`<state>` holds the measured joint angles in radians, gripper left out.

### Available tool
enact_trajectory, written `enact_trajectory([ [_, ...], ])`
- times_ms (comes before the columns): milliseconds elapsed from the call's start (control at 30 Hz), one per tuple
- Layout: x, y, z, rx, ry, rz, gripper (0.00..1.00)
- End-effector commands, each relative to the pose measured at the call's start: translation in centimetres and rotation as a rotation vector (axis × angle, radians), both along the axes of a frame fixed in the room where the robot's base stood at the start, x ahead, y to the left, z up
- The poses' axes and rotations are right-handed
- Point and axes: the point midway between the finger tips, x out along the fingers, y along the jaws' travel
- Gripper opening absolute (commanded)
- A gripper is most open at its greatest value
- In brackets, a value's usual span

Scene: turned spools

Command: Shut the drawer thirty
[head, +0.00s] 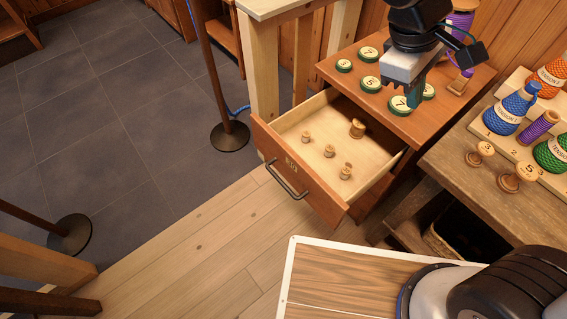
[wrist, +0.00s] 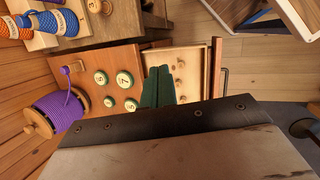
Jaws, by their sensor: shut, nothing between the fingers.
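The drawer (head: 268,150) of the small reddish-brown cabinet (head: 385,62) stands pulled far out. Its wooden front carries a dark bar handle (head: 287,181) and a small label (head: 291,164) that is too small to read surely. Several small wooden spools (head: 346,172) stand in the drawer. My gripper (head: 412,97) is shut and empty, pointing down above the cabinet top, behind the drawer. In the wrist view the green fingers (wrist: 158,86) lie together, over the drawer's inner end in the picture; the drawer front (wrist: 216,68) shows beyond them to the right.
Numbered round discs (head: 370,84) lie on the cabinet top, close to my fingers. A purple spool (wrist: 58,113) stands there too. A bench (head: 465,195) with coloured thread cones is at the right. A post base (head: 229,135) stands left of the drawer; floor before the drawer is clear.

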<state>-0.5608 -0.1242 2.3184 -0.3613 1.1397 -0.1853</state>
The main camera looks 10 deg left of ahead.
Motion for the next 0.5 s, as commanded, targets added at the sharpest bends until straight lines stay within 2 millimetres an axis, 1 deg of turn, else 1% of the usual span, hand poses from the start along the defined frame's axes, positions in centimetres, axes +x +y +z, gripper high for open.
enact_trajectory([
  [33, 0.8, 2.7, -1.6, -0.048, 0.028, 0.115, 0.00],
  [67, 1.1, 4.1, -2.5, -0.075, 0.039, 0.178, 0.00],
  [100, 1.5, 6.1, -3.7, -0.110, 0.053, 0.263, 0.00],
  [167, 1.8, 9.1, -5.7, -0.163, 0.074, 0.391, 0.00],
  [200, 1.8, 11.2, -7.1, -0.199, 0.087, 0.479, 0.00],
  [233, 1.7, 12.7, -8.2, -0.225, 0.095, 0.545, 0.00],
  [333, 0.6, 17.9, -12.2, -0.316, 0.124, 0.762, 0.00],
  [367, 0.2, 19.3, -13.5, -0.343, 0.132, 0.826, 0.00],
  [400, -0.6, 21.2, -15.1, -0.377, 0.140, 0.907, 0.00],
  [467, -1.9, 23.6, -17.5, -0.426, 0.154, 1.018, 0.00],
  [500, -2.8, 24.9, -19.0, -0.456, 0.161, 1.087, 0.00],
])
